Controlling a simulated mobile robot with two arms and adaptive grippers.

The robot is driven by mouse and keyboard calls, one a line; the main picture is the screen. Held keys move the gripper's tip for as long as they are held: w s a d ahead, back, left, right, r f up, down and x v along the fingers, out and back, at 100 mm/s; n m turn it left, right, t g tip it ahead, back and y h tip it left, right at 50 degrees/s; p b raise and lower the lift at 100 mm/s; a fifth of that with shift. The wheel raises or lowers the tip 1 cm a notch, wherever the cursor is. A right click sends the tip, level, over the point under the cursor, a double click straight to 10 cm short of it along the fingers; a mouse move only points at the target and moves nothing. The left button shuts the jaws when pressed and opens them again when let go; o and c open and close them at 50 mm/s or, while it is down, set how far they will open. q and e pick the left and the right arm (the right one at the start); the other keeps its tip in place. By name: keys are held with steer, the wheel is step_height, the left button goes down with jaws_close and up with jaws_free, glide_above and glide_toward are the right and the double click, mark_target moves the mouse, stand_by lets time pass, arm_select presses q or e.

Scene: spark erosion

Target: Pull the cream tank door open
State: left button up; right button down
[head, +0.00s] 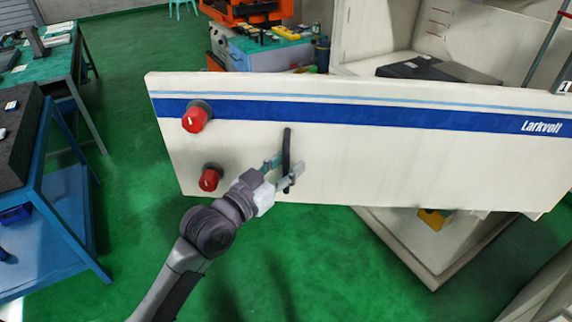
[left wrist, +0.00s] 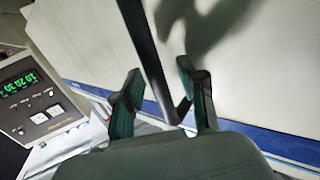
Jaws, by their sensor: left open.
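The cream tank door (head: 390,155) is a long panel with a blue stripe and "Larkvoll" lettering. It stands swung out from the machine, its left end over open floor. Its upright black bar handle (head: 287,145) is left of the door's middle. Two red knobs (head: 195,118) sit left of the handle. My left gripper (head: 284,168) is open at the handle's lower part. In the left wrist view its fingers (left wrist: 160,70) stand either side of the black handle (left wrist: 144,37), with gaps visible. The door face (left wrist: 265,60) fills the background there.
The cream machine body (head: 370,30) stands behind the door, with a dark block (head: 438,68) inside. A blue-framed bench (head: 62,205) stands at left. Green floor is clear between bench and door. A display box (left wrist: 38,98) shows in the left wrist view.

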arm_select(q)
steer(key=v, duration=1.2)
